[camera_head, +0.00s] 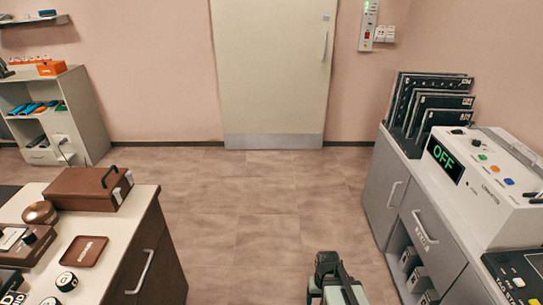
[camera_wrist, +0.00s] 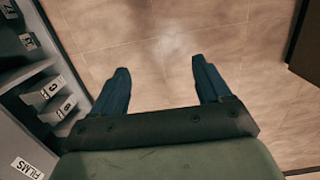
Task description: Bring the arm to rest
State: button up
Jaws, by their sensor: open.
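My gripper (camera_wrist: 161,84) shows in the wrist view with its two dark blue fingers apart and nothing between them. It points at the bare tiled floor. In the head view, part of my arm (camera_head: 335,284) shows at the bottom, right of centre, over the floor between the two cabinets. The fingers are hidden in the head view.
A grey cabinet (camera_head: 382,184) on the right bears a console (camera_head: 482,186) reading OFF and several dark plates (camera_head: 430,100). A brown cabinet (camera_head: 158,262) on the left bears a brown case (camera_head: 90,188). The floor (camera_head: 255,215) between them is clear to the door (camera_head: 272,70).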

jog(key=s+f+g, duration=0.2)
jog(key=s+f, duration=0.5)
jog(key=s, duration=0.5)
jog(key=s+f+g, duration=0.3)
jog(key=s+f, duration=0.5)
jog(key=s, duration=0.4)
jog(key=shift+s, duration=0.35)
